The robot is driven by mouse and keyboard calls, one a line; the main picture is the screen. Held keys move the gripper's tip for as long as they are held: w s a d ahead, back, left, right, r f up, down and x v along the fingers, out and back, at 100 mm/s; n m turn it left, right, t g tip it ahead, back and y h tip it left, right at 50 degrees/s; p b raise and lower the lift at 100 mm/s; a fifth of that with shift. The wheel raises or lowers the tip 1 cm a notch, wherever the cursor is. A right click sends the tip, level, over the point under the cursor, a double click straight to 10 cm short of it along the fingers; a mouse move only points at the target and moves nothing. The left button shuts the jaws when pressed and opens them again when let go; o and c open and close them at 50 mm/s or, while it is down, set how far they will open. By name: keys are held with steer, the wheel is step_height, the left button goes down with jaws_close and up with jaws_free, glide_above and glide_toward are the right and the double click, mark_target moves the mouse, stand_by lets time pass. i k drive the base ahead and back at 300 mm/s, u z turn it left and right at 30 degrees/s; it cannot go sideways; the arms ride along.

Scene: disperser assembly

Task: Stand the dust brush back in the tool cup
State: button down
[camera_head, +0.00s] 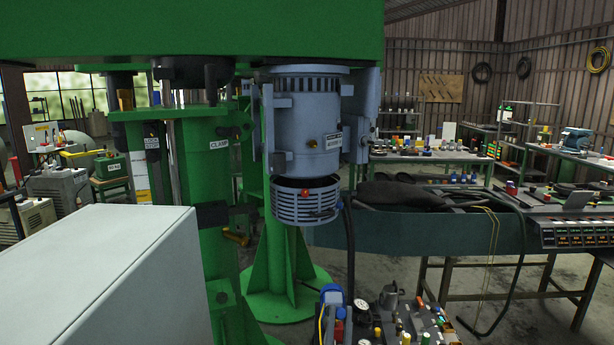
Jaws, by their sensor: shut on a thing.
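My gripper is not in view. I cannot make out the dust brush or the tool cup anywhere in this view. Several small coloured items stand on a low surface at the bottom, right of centre, but they are too small to tell apart, and that surface is cut off by the lower edge.
A green machine with a grey motor (308,125) over a slotted ring (305,203) fills the centre. A large pale box (110,270) blocks the lower left. A control panel (585,232) and benches stand to the right.

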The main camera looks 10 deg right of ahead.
mark_target(280, 171)
steer(key=z, duration=1.85)
steer(key=i, duration=1.2)
steer(key=u, duration=1.9)
